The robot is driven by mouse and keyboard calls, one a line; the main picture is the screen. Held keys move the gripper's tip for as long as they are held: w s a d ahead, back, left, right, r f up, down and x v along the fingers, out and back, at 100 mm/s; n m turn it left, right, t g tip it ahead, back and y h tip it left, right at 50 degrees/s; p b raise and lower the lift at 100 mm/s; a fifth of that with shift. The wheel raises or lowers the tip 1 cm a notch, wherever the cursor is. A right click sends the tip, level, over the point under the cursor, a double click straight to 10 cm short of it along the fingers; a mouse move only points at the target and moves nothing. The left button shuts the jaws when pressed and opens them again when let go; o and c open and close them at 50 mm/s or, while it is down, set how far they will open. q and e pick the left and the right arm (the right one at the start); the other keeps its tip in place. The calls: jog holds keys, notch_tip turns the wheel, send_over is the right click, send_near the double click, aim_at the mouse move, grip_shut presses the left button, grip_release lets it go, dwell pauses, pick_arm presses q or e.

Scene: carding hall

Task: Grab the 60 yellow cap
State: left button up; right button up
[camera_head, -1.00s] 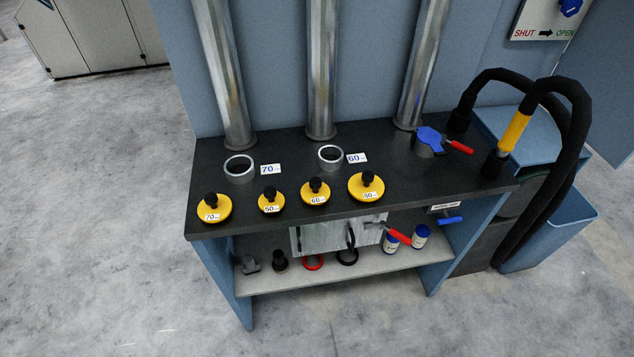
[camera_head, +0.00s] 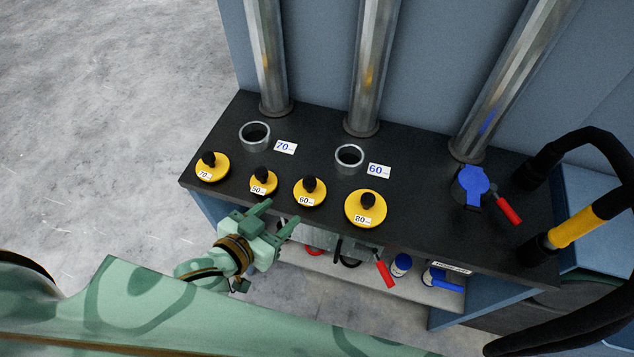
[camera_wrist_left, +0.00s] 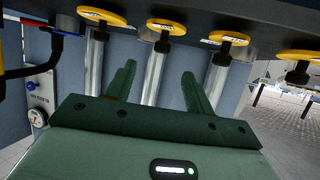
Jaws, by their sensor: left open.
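The 60 yellow cap (camera_head: 317,198) is a round yellow disc with a black knob and a white label. It lies on the dark bench top near the front edge, between the 50 cap (camera_head: 258,187) and the larger 80 cap (camera_head: 353,212). It also shows in the upside-down left wrist view (camera_wrist_left: 157,27), second from the left. My left gripper (camera_head: 281,213) is open and empty. Its two fingers point toward the bench edge, just in front of and left of the 60 cap, apart from it. My right gripper is not in view.
The 70 cap (camera_head: 219,172) lies at the left. Metal rings labelled 70 (camera_head: 243,142) and 60 (camera_head: 340,165) stand behind the caps. Vertical pipes (camera_head: 372,70) rise at the back. A blue valve (camera_head: 470,181) with a red handle and black hoses (camera_head: 590,150) are at the right.

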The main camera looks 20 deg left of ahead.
aim_at(307, 188)
pick_arm(q)
jog(key=b+x, duration=0.2)
jog(key=x, duration=0.8)
jog(key=shift+w+f, duration=0.1)
jog(key=shift+w, duration=0.05)
jog(key=shift+w+f, duration=0.1)
jog(key=shift+w, duration=0.4)
jog(key=x, duration=0.2)
jog(key=b+x, duration=0.1)
jog(key=x, duration=0.1)
jog(key=shift+w, duration=0.35)
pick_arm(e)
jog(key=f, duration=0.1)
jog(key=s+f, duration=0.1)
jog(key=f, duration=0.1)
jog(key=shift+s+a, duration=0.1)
pick_arm(q)
jog(key=c, duration=1.1)
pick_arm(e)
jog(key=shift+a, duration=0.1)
